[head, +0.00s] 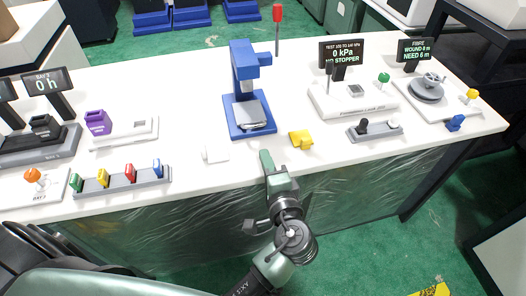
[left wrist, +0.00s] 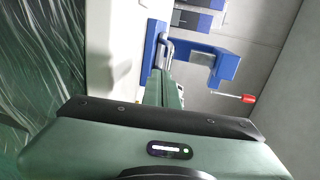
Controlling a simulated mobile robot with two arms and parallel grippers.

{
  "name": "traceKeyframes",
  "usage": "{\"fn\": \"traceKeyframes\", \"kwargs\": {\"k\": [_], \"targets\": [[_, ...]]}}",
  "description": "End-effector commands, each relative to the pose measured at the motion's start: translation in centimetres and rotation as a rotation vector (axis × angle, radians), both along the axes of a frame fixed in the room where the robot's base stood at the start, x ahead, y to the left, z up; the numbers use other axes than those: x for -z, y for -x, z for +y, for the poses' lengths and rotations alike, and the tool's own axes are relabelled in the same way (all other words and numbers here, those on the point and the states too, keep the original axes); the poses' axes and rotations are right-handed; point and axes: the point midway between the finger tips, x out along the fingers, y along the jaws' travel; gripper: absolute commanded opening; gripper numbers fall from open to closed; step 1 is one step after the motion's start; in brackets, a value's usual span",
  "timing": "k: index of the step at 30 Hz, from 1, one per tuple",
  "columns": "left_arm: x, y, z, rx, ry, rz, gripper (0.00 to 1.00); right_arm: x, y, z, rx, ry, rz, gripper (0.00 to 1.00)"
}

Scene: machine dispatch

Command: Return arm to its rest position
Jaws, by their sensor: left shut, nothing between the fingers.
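My left gripper (head: 267,160) is at the front edge of the white table (head: 225,180), in front of the blue press (head: 247,88). Its green fingers are shut with nothing between them. They also show in the left wrist view (left wrist: 164,88), pointing toward the blue press (left wrist: 215,62). My left arm reaches up to it from the bottom of the head view. My right gripper is not in view.
A yellow block (head: 302,139) lies right of the gripper and a white piece (head: 215,154) left of it. A grey rack (head: 122,180) holds several coloured blocks. A pressure station (head: 352,96) and a winding station (head: 430,90) stand at right. Green floor lies in front.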

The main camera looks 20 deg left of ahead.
Motion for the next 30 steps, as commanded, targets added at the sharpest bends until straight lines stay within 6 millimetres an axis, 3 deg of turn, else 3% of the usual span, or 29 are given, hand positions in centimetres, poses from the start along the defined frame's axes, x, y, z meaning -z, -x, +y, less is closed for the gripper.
{"fn": "traceKeyframes", "kwargs": {"k": [9, 16, 19, 23, 26, 30], "targets": [[-0.5, 3.5, -2.5, 0.001, 0.000, 0.002, 0.00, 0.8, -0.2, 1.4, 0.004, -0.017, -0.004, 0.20], [-0.7, 3.9, -2.8, 0.001, 0.000, 0.001, 0.00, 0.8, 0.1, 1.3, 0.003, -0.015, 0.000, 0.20], [0.4, 3.7, -3.0, 0.015, 0.003, 0.020, 0.00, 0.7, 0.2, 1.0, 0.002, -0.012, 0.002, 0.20], [5.3, 3.1, -4.1, 0.082, 0.034, 0.106, 0.00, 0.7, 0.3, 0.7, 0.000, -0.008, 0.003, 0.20], [11.4, 3.1, -5.1, 0.147, 0.083, 0.213, 0.00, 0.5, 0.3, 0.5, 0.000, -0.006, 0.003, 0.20], [21.2, 5.0, -5.7, 0.213, 0.199, 0.383, 0.00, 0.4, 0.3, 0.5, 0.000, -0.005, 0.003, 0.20]]}}
